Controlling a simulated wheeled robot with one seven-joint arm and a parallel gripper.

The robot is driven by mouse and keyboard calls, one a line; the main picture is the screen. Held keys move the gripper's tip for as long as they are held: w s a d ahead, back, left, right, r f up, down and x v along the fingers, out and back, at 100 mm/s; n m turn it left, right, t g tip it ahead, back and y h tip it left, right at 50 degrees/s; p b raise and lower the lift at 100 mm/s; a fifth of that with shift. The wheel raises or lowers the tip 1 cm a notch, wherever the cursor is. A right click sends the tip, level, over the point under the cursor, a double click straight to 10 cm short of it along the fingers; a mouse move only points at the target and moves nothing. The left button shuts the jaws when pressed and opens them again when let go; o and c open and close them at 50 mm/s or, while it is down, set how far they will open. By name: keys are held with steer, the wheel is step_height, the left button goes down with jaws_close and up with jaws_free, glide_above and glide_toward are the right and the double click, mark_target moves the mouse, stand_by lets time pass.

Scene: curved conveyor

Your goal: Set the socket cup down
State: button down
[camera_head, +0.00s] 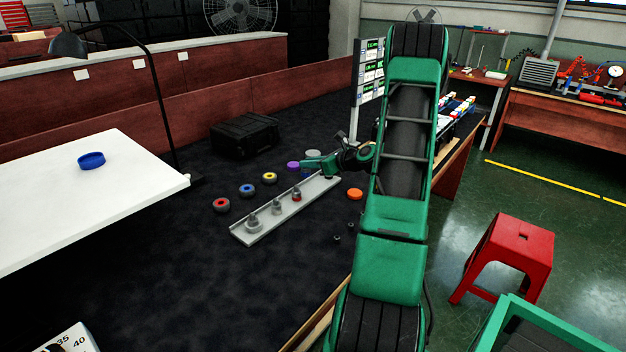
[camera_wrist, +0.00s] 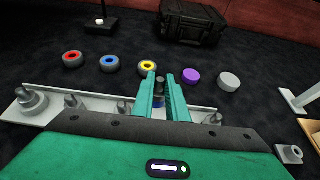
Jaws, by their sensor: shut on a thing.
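My gripper (camera_head: 312,166) is over the far end of a light grey rail (camera_head: 262,235) on the dark surface. In the wrist view, my gripper (camera_wrist: 164,92) has its two green fingers shut on a small dark socket cup (camera_wrist: 158,99) with a bluish part. The fingers hide much of the cup. It appears just above or at the rail, but I cannot tell whether it touches. In the wrist view the rail (camera_wrist: 62,93) runs behind my wrist.
Black rings with red (camera_head: 221,205), blue (camera_head: 246,190) and yellow (camera_head: 269,178) centres lie beyond the rail, with purple (camera_wrist: 191,76) and grey (camera_wrist: 229,79) discs. An orange disc (camera_head: 355,194) lies to the right. A black case (camera_head: 245,136) stands behind. A display post (camera_head: 368,75) stands nearby.

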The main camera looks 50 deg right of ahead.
steer(key=shift+s+d+f, duration=0.1)
steer(key=shift+d+f, duration=0.55)
steer(key=shift+f, duration=0.4)
steer(key=shift+s+d+f, duration=0.1)
steer(key=shift+d+f, duration=0.5)
steer(key=shift+f, duration=0.45)
steer(key=shift+s+d+f, duration=0.1)
steer(key=shift+d+f, duration=0.55)
steer(key=shift+f, duration=0.4)
steer(key=c, duration=1.7)
jaws_free()
steer(key=shift+f, duration=0.1)
steer(key=shift+c, duration=0.2)
